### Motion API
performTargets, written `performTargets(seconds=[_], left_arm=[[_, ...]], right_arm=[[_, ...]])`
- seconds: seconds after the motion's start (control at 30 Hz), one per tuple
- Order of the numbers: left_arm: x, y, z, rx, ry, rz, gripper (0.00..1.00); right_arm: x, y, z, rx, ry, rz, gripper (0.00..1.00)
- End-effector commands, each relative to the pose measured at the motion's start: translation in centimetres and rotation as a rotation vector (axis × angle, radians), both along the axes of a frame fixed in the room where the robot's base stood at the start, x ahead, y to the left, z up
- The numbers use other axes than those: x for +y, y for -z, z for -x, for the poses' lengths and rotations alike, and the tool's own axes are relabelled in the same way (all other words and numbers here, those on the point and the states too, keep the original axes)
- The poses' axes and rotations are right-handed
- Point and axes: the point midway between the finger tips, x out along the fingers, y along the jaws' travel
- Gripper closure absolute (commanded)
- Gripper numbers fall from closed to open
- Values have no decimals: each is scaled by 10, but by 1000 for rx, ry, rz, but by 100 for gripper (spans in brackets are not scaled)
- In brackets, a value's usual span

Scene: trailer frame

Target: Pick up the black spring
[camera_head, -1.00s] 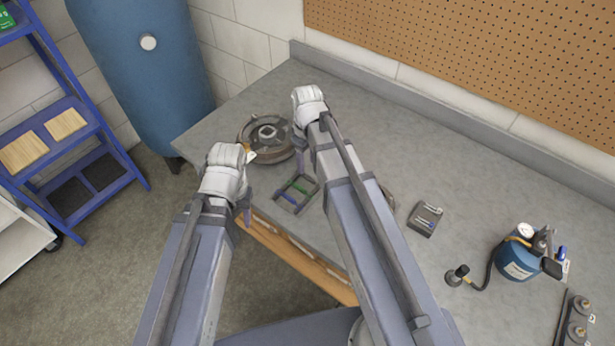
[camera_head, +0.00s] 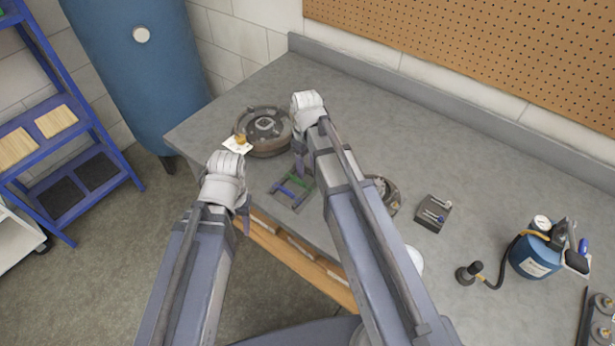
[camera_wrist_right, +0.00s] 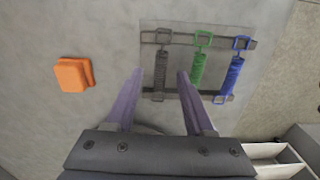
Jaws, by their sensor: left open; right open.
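The black spring (camera_wrist_right: 161,72) lies in a dark rack (camera_wrist_right: 180,97), left of a green spring (camera_wrist_right: 199,66) and a blue spring (camera_wrist_right: 233,73) in the right wrist view. My right gripper (camera_wrist_right: 160,72) is open, with its fingertips on either side of the black spring in that picture; I cannot tell the height gap. In the head view the rack (camera_head: 276,187) shows on the bench beside my right gripper (camera_head: 301,165), and I cannot make out the black spring there. My left gripper (camera_head: 244,218) looks open and empty near the bench's front edge.
An orange block (camera_wrist_right: 73,75) lies left of the rack in the right wrist view. A round drum part (camera_head: 268,145) sits behind the rack. A small dark holder (camera_head: 433,213) and a blue canister (camera_head: 535,257) stand to the right. The bench's back is clear.

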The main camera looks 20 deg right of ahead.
Motion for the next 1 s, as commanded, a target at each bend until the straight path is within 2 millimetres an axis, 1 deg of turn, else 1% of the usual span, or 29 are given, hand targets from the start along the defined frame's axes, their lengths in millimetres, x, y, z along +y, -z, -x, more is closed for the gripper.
performTargets(seconds=[0.2,0.23,0.6,0.7,1.0], left_arm=[[0,0,0,0,0,0,50],[0,0,0,0,0,0,50],[0,0,0,0,0,0,50],[0,0,0,0,0,0,50],[0,0,0,0,0,0,50]], right_arm=[[0,0,0,0,0,0,46],[0,0,0,0,0,0,49],[0,0,0,0,0,0,90],[0,0,0,0,0,0,100],[0,0,0,0,0,0,100]])
